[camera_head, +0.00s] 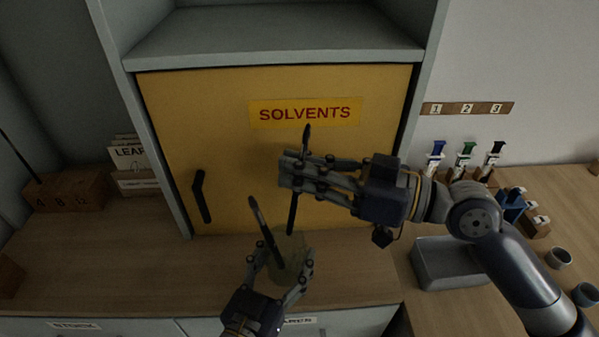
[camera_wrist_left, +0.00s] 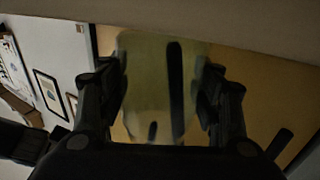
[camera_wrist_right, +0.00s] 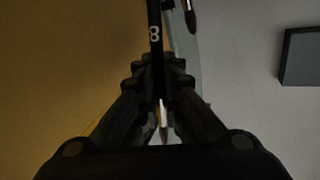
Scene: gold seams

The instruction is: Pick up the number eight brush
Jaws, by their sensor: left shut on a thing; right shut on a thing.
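The number eight brush (camera_wrist_right: 154,35) has a black handle with a white 8. My right gripper (camera_wrist_right: 157,85) is shut on it, and a pale ferrule shows below the fingers. In the head view my right gripper (camera_head: 300,172) holds the dark brush (camera_head: 292,214) near upright before the yellow cabinet door. My left gripper (camera_head: 282,270) is shut on a translucent greenish jar (camera_head: 290,248), below the held brush. A second dark brush (camera_head: 262,222) leans out of the jar. The left wrist view shows the jar (camera_wrist_left: 145,75) between the fingers.
A wooden block (camera_head: 65,192) marked with numbers stands at the left, with a thin stick rising from it. The SOLVENTS cabinet (camera_head: 230,150) is shut. A grey tray (camera_head: 450,265), small cups (camera_head: 558,258) and a numbered rack (camera_head: 467,108) are at the right.

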